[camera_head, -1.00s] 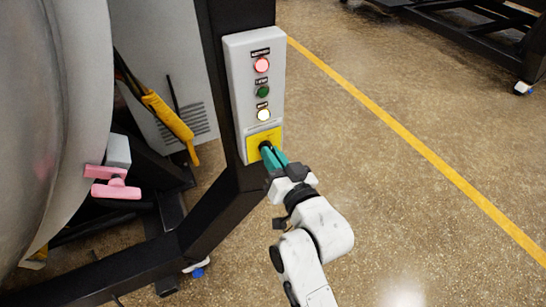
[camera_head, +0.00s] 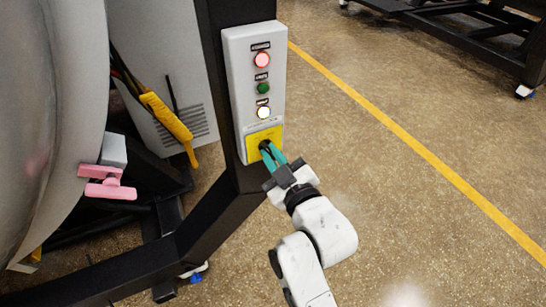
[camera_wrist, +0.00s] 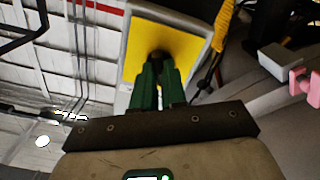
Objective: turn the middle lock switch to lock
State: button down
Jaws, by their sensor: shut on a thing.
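A grey control box (camera_head: 240,100) on a black post carries a yellow plate (camera_head: 254,137) at its lower end. A dark round knob (camera_head: 264,144) sits on this plate and is mostly hidden by my fingers. My gripper (camera_head: 268,149), with green fingers, is shut on the knob. In the wrist view the green fingers (camera_wrist: 159,68) reach up to the dark knob (camera_wrist: 158,54) in front of the yellow plate (camera_wrist: 188,46). I cannot read the knob's setting, nor tell which part is the middle lock switch.
Above the plate are a red light (camera_head: 262,60), a green button (camera_head: 263,88) and a white light (camera_head: 263,112). A pink handle (camera_head: 110,191) is on the furnace at left, near a yellow hanging handle (camera_head: 168,118). Open floor lies right.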

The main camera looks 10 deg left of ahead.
jog(key=shift+n, duration=0.4)
jog(key=c, duration=1.2)
grip_release()
jog(key=p+v, duration=0.1)
jog(key=v, duration=1)
jog(key=shift+w, duration=0.1)
